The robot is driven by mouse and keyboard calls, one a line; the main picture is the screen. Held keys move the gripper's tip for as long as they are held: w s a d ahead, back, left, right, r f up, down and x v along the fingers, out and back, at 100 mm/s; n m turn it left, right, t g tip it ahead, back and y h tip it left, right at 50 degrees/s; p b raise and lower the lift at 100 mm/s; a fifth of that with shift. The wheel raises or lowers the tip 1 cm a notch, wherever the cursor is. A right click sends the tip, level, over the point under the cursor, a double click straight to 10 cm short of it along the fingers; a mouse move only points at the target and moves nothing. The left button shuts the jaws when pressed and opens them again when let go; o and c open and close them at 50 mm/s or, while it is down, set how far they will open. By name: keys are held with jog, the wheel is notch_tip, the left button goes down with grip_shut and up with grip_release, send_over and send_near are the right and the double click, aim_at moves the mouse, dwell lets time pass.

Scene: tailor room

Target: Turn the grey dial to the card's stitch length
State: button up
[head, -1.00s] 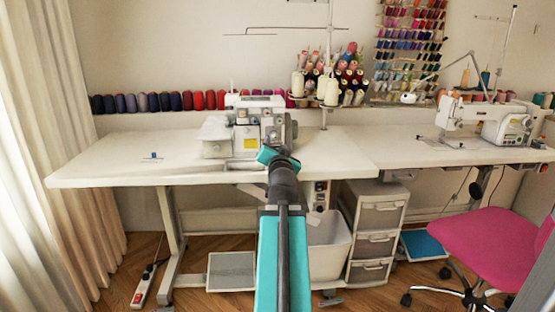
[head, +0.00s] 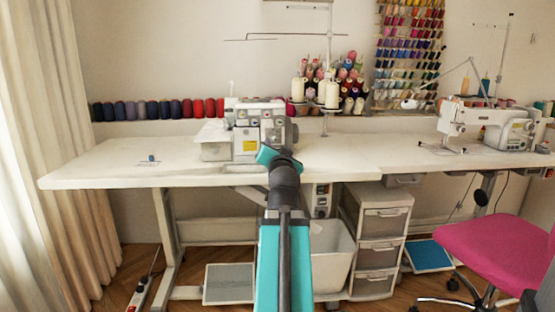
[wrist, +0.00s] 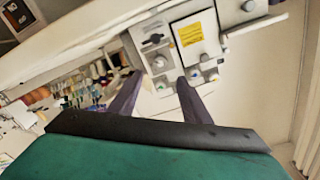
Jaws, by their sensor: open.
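A white sewing machine (head: 246,118) with knobs on its front stands on the table; its front also fills the upper middle of the wrist view (wrist: 150,28). It bears a pale panel with a yellow label (wrist: 190,34), whose writing is too small to read. Several small knobs and a dark lever-like part (wrist: 153,40) show beside the panel. I cannot tell which one is the grey dial, nor make out the card for certain. My gripper (wrist: 160,77) is open and empty, its two dark fingers pointing at the machine's lower front. In the head view the fingers are hidden behind my arm.
The white table (head: 100,175) is mostly clear left of the machine, apart from a small blue item (head: 151,158). Thread cones (head: 330,93) stand behind, right of the machine. A second machine (head: 490,125) and pink chair (head: 490,240) are at right. Drawers (head: 380,250) stand below.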

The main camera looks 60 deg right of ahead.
jog(key=shift+b+v, duration=1.5)
jog(key=shift+b, duration=0.55)
jog(key=shift+s, duration=0.1)
